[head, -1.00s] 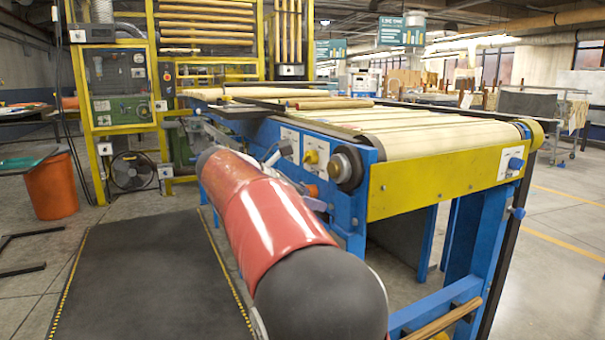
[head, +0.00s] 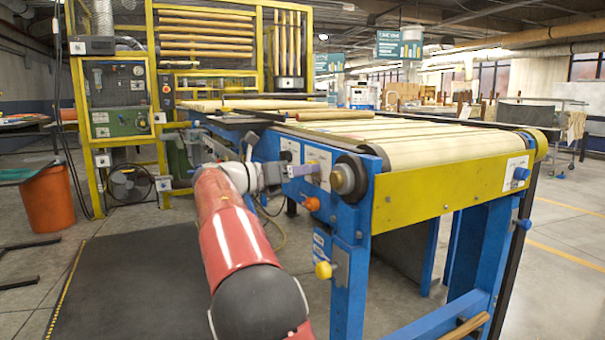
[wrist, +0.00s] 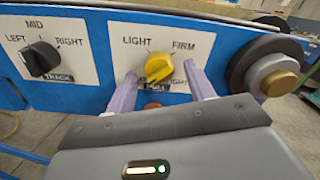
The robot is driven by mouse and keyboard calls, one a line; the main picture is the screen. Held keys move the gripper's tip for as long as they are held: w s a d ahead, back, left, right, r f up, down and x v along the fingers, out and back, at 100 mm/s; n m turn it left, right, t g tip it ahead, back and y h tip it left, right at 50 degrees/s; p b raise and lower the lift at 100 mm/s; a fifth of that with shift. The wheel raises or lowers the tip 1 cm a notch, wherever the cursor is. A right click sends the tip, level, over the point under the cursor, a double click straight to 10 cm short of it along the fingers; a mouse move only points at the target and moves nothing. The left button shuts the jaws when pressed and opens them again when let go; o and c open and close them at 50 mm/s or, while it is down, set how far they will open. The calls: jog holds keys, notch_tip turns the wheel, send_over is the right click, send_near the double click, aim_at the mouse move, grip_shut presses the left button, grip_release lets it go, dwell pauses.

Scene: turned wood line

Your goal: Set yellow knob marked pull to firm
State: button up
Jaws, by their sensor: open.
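The yellow knob (wrist: 158,68) sits on a white plate (wrist: 205,42) in the wrist view, with LIGHT printed at its upper left and FIRM at its upper right. The label below it is partly covered. I cannot tell surely which word the knob points at. My gripper (wrist: 160,70) is open, with one pale purple finger on each side of the knob. Whether the fingers touch it is unclear. In the head view my gripper (head: 312,171) is at the blue machine's side panel and hides the knob.
A black TRACK knob (wrist: 40,60) marked LEFT, MID, RIGHT is to the left. A round roller end (wrist: 275,75) juts out close on the right. An orange knob (head: 312,204) sits below the panel, and another yellow knob (head: 323,270) is low on the leg.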

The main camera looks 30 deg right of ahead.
jog(key=shift+d, duration=0.15)
jog(key=c, duration=1)
